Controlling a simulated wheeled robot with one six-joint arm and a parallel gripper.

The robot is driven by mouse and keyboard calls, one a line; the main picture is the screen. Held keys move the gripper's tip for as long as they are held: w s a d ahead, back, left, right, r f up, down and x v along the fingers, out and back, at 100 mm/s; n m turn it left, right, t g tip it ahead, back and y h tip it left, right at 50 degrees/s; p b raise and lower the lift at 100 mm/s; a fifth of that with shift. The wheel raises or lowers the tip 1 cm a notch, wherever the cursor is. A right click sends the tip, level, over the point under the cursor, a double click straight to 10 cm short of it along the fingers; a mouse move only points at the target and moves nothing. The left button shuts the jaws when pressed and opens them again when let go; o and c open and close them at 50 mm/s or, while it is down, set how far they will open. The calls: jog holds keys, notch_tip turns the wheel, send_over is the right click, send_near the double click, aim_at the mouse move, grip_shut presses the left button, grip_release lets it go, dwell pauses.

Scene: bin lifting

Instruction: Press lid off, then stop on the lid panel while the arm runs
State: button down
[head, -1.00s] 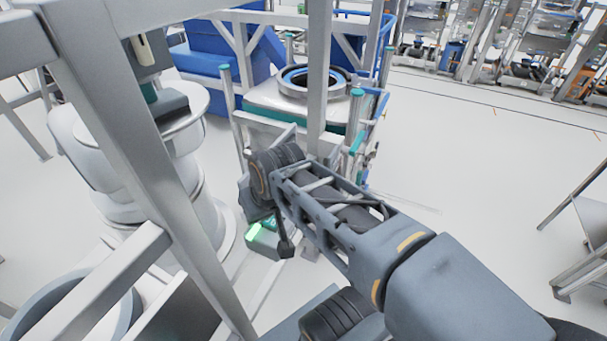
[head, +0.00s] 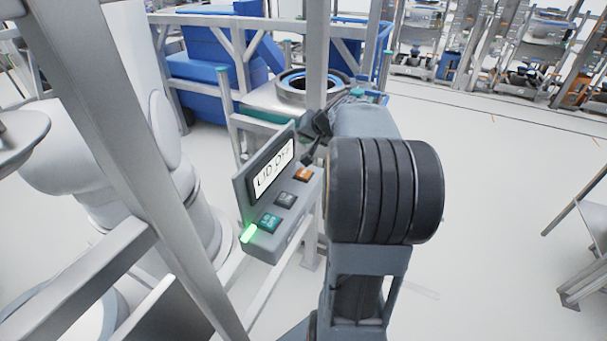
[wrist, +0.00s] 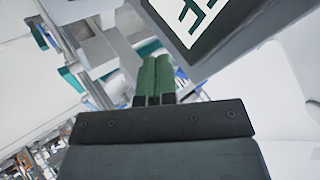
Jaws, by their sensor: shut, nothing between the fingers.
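The lid panel (head: 282,236) is a grey box in the middle of the head view. Its upright display (head: 273,172) shows large text that seems to begin "LID O". On its sloped face are an orange button (head: 303,174), a grey button (head: 286,199) and a teal button (head: 269,222); their labels are too small to read surely. A green lamp (head: 249,233) glows at its near end. My gripper (head: 307,159) is above the orange end, contact not clear. In the wrist view its green fingers (wrist: 155,78) are together and empty, beside the display's edge (wrist: 190,22).
A round blue-ringed opening (head: 305,83) sits on a stand behind the panel. A metal post (head: 317,50) rises beside it, and a thick slanted frame bar (head: 120,150) crosses the left. A white machine (head: 180,180) stands behind that bar. Open floor (head: 500,200) lies right.

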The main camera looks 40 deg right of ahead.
jog(key=shift+f, duration=0.15)
jog(key=b, duration=0.5)
send_over(305, 172)
notch_tip(305, 172, down, 7)
jog(key=shift+s+r, duration=0.1)
jog(key=shift+f+b, duration=0.75)
jog(key=shift+f, duration=0.1)
jog(key=shift+f+b, duration=0.95)
jog(key=shift+b, duration=0.35)
dwell(2.0)
jog(key=shift+r, duration=0.2)
jog(key=shift+r+p, duration=0.55)
jog(key=shift+r, duration=0.2)
jog(key=shift+r, duration=0.1)
jog(key=shift+r+p, duration=1.65)
jog(key=shift+r, duration=0.8)
